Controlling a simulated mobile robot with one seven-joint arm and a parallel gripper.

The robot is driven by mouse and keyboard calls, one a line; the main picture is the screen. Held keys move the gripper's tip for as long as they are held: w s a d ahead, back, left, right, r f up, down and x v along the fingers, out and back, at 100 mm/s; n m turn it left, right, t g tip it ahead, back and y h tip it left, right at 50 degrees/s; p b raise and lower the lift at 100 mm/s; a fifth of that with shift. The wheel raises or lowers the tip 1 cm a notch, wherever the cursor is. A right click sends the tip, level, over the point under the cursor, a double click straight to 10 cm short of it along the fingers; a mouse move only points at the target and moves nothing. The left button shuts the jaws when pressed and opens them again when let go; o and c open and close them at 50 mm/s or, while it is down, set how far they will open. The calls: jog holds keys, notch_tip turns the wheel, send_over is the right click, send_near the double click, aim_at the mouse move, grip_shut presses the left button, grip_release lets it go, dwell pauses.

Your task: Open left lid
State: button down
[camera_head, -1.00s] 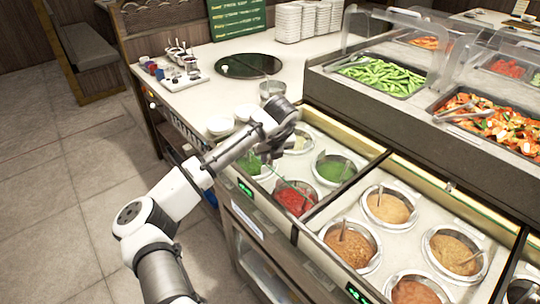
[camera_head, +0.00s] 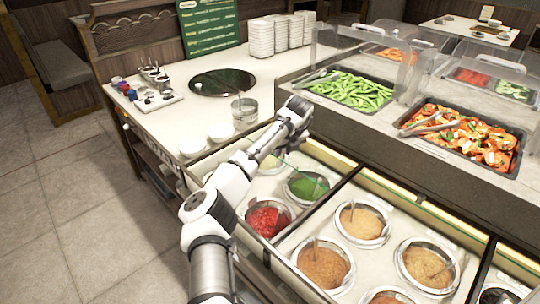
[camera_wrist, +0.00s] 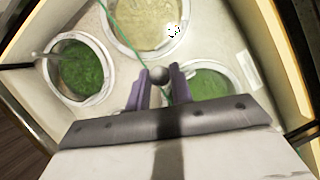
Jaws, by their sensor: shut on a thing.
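In the wrist view my gripper (camera_wrist: 159,70) has its two purple fingers closed on either side of a small dark round knob (camera_wrist: 160,76). The knob belongs to the clear left lid, whose thin green edge (camera_wrist: 118,28) crosses the wells. In the head view my gripper (camera_head: 288,148) is over the far part of the left sauce section, mostly hidden by my arm. The left lid's green edge (camera_head: 300,168) shows faintly there. The lid is see-through, so its exact tilt is hard to tell.
Under the lid are wells of red sauce (camera_head: 266,218), green sauce (camera_head: 307,186) and pale sauce (camera_wrist: 145,22). Brown-sauce wells (camera_head: 325,267) fill the section to the right. A metal pot (camera_head: 244,116) and white bowls (camera_head: 220,132) stand on the counter beyond. The food counter (camera_head: 350,122) rises behind.

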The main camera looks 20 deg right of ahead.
jog(key=shift+w+d+r, duration=0.1)
jog(key=shift+w+d, duration=0.4)
jog(key=shift+d, duration=0.8)
jog(key=shift+w+d+f, duration=0.1)
jog(key=shift+w+d, duration=0.4)
jog(key=shift+d, duration=0.8)
jog(key=shift+w+d+r, duration=0.1)
jog(key=shift+w+d, duration=0.4)
jog(key=shift+d, duration=0.8)
jog(key=c, duration=1.2)
grip_release()
jog(key=shift+c, duration=0.2)
jog(key=b+v, duration=0.3)
jog(key=v, duration=1)
jog(key=shift+s+r+b, duration=0.25)
jog(key=shift+r+b, duration=0.05)
jog(key=shift+b, duration=0.1)
